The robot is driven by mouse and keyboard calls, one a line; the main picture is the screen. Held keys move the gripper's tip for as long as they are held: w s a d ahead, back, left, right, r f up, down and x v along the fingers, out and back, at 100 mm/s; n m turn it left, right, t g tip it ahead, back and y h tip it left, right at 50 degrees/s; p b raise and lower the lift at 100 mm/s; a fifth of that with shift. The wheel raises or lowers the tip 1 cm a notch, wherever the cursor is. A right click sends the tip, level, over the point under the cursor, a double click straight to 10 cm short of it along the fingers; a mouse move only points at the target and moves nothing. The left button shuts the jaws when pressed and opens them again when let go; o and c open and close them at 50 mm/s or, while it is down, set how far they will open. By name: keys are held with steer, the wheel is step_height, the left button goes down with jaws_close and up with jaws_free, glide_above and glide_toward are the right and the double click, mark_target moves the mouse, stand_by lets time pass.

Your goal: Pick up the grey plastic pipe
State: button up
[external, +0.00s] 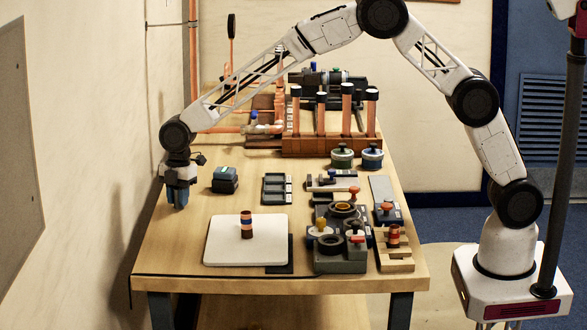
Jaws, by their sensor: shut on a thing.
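My gripper (179,198) is at the left edge of the table, pointing down beside the wall. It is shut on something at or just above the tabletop. The thing between the fingers is too small and too hidden by the blue-grey fingers to make out. I cannot clearly pick out a grey plastic pipe anywhere in the external view.
A white board (222,252) bears a copper-and-dark fitting (247,228). A dark green box (225,180) stands right of my gripper. A wooden rack (300,146) holds upright copper pipes. Fittings and trays crowd the right side. The wall is close on the left.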

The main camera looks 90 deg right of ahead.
mark_target(177, 191)
steer(key=shift+r, duration=0.15)
steer(key=shift+r, duration=1.55)
steer(key=shift+s+r, duration=0.15)
steer(key=shift+s, duration=0.1)
steer(key=s, duration=0.5)
steer(key=s+r, duration=0.1)
steer(key=s, duration=0.9)
steer(key=shift+s+d+r, duration=0.1)
steer(key=shift+s+r, duration=0.1)
steer(key=shift+s, duration=0.05)
